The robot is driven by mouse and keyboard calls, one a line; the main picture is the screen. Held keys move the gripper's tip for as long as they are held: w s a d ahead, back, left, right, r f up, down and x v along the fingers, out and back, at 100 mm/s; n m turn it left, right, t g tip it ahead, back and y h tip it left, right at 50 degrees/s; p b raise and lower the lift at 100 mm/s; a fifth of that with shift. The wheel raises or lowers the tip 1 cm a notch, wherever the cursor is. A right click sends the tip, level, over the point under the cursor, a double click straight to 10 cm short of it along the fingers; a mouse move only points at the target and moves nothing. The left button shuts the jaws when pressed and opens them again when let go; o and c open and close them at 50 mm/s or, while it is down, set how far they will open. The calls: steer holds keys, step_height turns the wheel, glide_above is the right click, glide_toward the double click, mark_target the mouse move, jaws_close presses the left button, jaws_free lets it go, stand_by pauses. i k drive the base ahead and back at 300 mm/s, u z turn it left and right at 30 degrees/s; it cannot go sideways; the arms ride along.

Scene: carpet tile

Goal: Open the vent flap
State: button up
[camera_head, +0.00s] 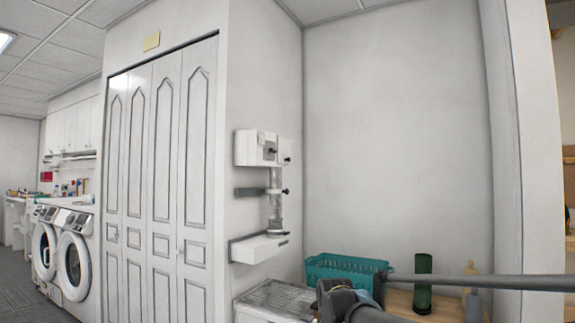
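No part is plainly marked as the vent flap. A white wall unit (250,148) hangs on the side wall past the folding doors and has small dark knobs on its right side. A small door or flap (285,151) seems to stand at its right end; its angle is too small to tell. Below it are a dark bracket, a clear upright tube (275,205) and a white shelf-like base (259,247). Grey rods and a dark jointed part, apparently of my arm, enter at the lower right, below and right of the unit and apart from it. My gripper's fingertips cannot be made out.
A white slatted-top box (278,297) stands below the unit. White folding doors (160,170) and washing machines (74,262) are at the left.

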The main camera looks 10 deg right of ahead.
mark_target(284, 145)
steer(key=u, duration=0.05)
steer(key=i, duration=1)
steer(key=z, duration=0.05)
